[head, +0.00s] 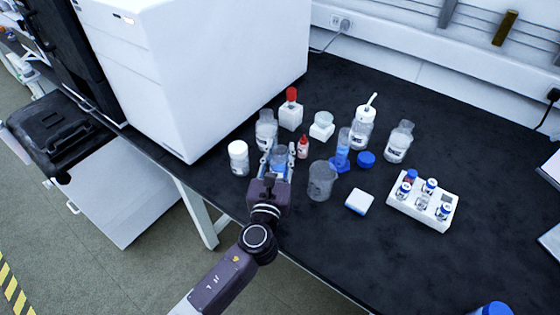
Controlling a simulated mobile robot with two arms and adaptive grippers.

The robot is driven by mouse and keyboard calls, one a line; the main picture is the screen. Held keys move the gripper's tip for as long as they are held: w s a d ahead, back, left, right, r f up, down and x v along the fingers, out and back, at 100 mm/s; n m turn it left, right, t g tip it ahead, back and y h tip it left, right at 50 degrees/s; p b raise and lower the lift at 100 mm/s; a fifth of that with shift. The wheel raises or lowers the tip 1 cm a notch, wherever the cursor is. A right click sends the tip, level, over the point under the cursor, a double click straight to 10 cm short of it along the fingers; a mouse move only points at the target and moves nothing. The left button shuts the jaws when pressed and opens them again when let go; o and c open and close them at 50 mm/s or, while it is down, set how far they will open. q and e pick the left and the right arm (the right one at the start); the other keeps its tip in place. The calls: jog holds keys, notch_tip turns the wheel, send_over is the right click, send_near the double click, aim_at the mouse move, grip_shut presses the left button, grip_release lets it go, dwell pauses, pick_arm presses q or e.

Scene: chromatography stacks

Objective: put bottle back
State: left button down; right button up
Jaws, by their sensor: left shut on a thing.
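My left gripper (278,162) reaches over the front of the black bench and is shut on a clear bottle (279,156) with a blue band or contents. The gripper hides the lower part of this bottle, so I cannot tell whether it touches the bench. A clear glass bottle (266,130) stands just behind it, and a white-capped bottle (239,160) stands to its left. A small red bottle (303,147) is close on its right. My right gripper is not in view.
An empty-looking beaker (321,182), a blue-based cylinder (343,148), a wash bottle (361,130) and another clear bottle (398,143) stand to the right. A white vial rack (423,206) is farther right. A large white instrument (205,70) bounds the left.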

pick_arm(q)
notch_tip(320, 180, down, 3)
jog(key=shift+r+b, duration=0.15)
jog(key=shift+b, duration=0.2)
jog(key=c, duration=1.5)
grip_release()
jog(key=shift+r, duration=0.15)
jog(key=s, duration=0.4)
jog(key=s+a, duration=0.1)
jog(key=s, duration=0.3)
jog(key=s+a, duration=0.1)
jog(key=s, duration=0.3)
jog(key=shift+b, duration=0.35)
jog(key=shift+w, duration=0.1)
